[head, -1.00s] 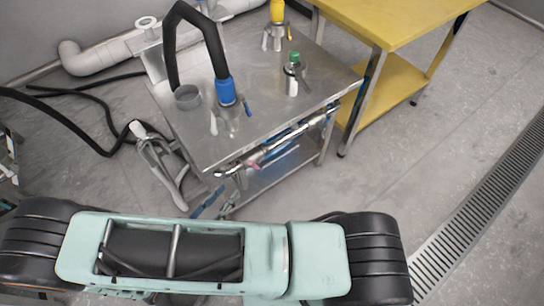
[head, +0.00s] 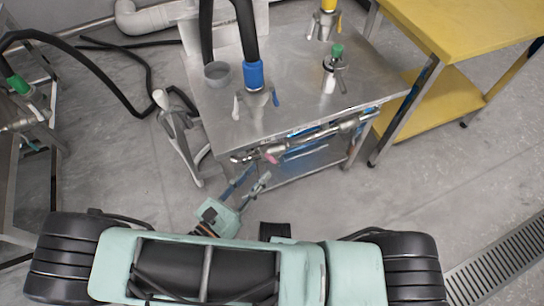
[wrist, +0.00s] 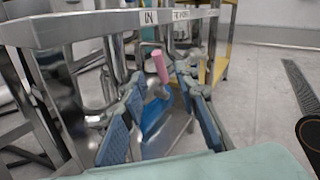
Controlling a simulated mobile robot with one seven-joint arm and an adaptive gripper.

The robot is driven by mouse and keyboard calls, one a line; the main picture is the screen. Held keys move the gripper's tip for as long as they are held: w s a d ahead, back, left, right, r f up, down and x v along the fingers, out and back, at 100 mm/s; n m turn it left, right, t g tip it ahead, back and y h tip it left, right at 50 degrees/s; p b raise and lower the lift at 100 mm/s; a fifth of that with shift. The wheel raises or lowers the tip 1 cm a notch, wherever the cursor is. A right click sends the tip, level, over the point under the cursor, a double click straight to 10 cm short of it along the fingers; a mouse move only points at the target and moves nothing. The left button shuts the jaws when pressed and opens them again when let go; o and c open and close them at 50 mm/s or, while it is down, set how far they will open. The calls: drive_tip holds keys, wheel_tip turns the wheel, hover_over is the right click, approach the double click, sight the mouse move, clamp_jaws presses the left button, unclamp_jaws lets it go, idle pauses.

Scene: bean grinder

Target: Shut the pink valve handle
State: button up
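The pink valve handle (head: 271,159) is on the metal pipe (head: 310,138) along the front of the steel table. In the wrist view the pink handle (wrist: 160,66) stands up, slightly tilted, beyond my fingers and just below the tabletop edge. My gripper (head: 250,181) is in front of the table, short of the handle. In the wrist view my gripper (wrist: 160,108) has its blue-padded fingers spread wide with nothing between them. The handle appears between the fingers but farther off, with no visible contact. The valve body is partly hidden.
The steel tabletop (head: 300,88) carries a blue-collared hose fitting (head: 254,76) and a green-capped valve (head: 334,66). A yellow table (head: 465,30) is at the right. A white-handled stand (head: 183,140) is left of the steel table.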

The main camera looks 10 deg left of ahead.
sight(270, 158)
drive_tip(key=b+x, duration=0.1)
drive_tip(key=x, duration=0.6)
clamp_jaws()
idle(0.3)
